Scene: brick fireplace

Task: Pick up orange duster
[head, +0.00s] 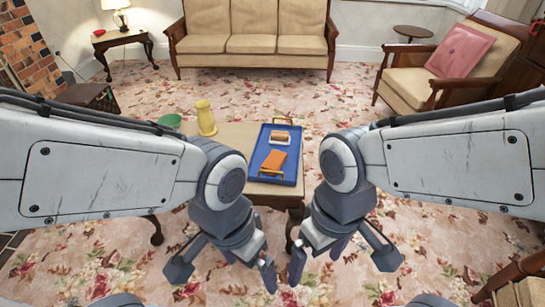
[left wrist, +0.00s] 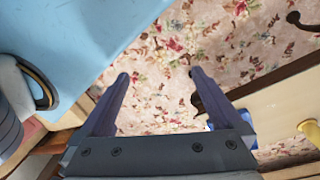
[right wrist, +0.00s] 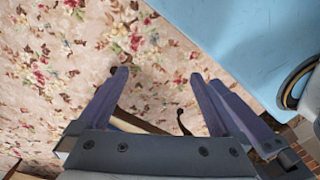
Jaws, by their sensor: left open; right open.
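An orange block-like item (head: 273,160), which looks like the orange duster, lies in the near half of a blue tray (head: 265,138) on the low wooden table. A brown and white item (head: 280,137) lies behind it in the same tray. My left gripper (head: 225,272) is open and empty, in front of the table and left of centre. Its spread fingers also show in the left wrist view (left wrist: 159,74). My right gripper (head: 341,265) is open and empty, in front and to the right. Its spread fingers show in the right wrist view (right wrist: 160,74). Both are apart from the duster.
A yellow vase (head: 205,117) and a green bowl (head: 168,121) stand on the table, left of the tray. The tray has orange-yellow handles at its ends. A sofa (head: 254,44) and an armchair (head: 441,72) stand farther back. Carpet is clear to the table's right.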

